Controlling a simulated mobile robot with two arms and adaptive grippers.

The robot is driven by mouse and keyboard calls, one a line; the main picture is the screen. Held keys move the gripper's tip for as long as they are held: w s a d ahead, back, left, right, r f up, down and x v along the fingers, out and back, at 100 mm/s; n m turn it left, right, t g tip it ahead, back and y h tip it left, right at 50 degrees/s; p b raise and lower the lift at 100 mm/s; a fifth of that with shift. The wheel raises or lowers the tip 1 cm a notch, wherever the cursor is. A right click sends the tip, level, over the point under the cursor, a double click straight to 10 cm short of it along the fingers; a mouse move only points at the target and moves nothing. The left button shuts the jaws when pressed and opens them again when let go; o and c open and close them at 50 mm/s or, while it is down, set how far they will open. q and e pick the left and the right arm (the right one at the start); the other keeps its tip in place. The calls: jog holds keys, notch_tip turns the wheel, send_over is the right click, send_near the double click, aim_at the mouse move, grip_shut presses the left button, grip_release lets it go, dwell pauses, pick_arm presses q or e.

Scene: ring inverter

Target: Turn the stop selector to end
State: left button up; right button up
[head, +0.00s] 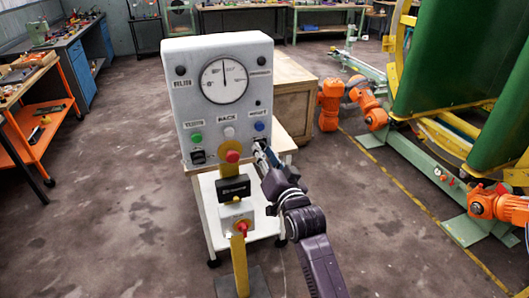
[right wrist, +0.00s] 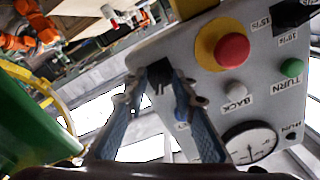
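A grey control box (head: 186,110) stands upright on a white cart. Its front has a round dial (head: 224,80), green, white and blue buttons, and a red stop button (head: 233,156) on a yellow disc. A black selector (head: 198,156) sits at the lower left. A second black selector (right wrist: 159,72) sits at the box's other lower corner, mostly hidden behind my gripper in the head view. My right gripper (head: 260,148) is at this selector; in the right wrist view its fingers are apart, one on either side of it. Contact is unclear. My left gripper is out of view.
A yellow post (head: 240,265) with a small box and red knob stands in front of the cart. A wooden crate (head: 290,100) is behind it. Orange robot arms (head: 330,103) and green machinery are at the right.

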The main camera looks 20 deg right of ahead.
grip_shut()
jog(key=shift+d+n+p, duration=0.1)
jog(key=shift+n+p, duration=2.4)
jog(key=shift+n, duration=3.5)
